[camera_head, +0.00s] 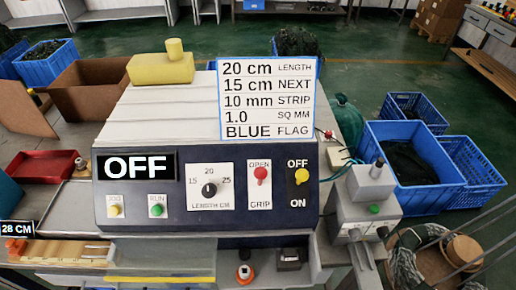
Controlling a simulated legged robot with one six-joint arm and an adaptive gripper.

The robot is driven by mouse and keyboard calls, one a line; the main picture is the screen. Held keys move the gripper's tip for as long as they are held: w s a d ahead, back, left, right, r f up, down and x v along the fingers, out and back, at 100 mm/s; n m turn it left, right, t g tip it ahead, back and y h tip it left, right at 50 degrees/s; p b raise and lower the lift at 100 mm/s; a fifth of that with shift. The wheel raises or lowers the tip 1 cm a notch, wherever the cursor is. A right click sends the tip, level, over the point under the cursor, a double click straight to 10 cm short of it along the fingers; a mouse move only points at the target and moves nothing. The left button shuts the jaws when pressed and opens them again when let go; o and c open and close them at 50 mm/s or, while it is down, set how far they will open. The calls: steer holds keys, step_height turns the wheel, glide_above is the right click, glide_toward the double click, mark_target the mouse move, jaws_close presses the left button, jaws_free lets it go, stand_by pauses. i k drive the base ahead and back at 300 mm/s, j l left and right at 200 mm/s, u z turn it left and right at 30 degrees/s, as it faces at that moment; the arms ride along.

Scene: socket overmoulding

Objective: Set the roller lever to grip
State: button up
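The roller lever (261,174) has a red knob on a white plate marked OPEN at the top and GRIP at the bottom. Its knob stands in the upper part of the plate, just under OPEN. The plate is on the dark front panel (140,211) of the machine, between the LENGTH CM dial (209,189) and a yellow-knobbed OFF/ON lever (301,177). The yellow knob is up near OFF. The display (135,167) reads OFF. My gripper is not in this view.
JOG (115,211) and RUN (157,211) buttons sit at the panel's lower left. A sign (267,99) stands on the machine. A grey device (362,205) with a green button stands close to its right. A wooden fixture (75,251) lies lower left. Blue crates (412,158) are at right.

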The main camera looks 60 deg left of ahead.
mark_target(260, 173)
steer(key=k+j+u, duration=0.25)
steer(key=u, duration=0.15)
steer(key=k+j+u, duration=0.25)
steer(key=i+l+u, duration=0.1)
steer(key=u, duration=0.3)
steer(key=i+l+u, duration=0.1)
steer(key=u, duration=0.35)
steer(key=l+u, duration=0.25)
steer(key=u, duration=0.15)
steer(key=i+l+u, duration=0.1)
steer(key=l+u, duration=0.15)
steer(key=u, duration=0.2)
steer(key=l+u, duration=0.2)
steer(key=u, duration=0.2)
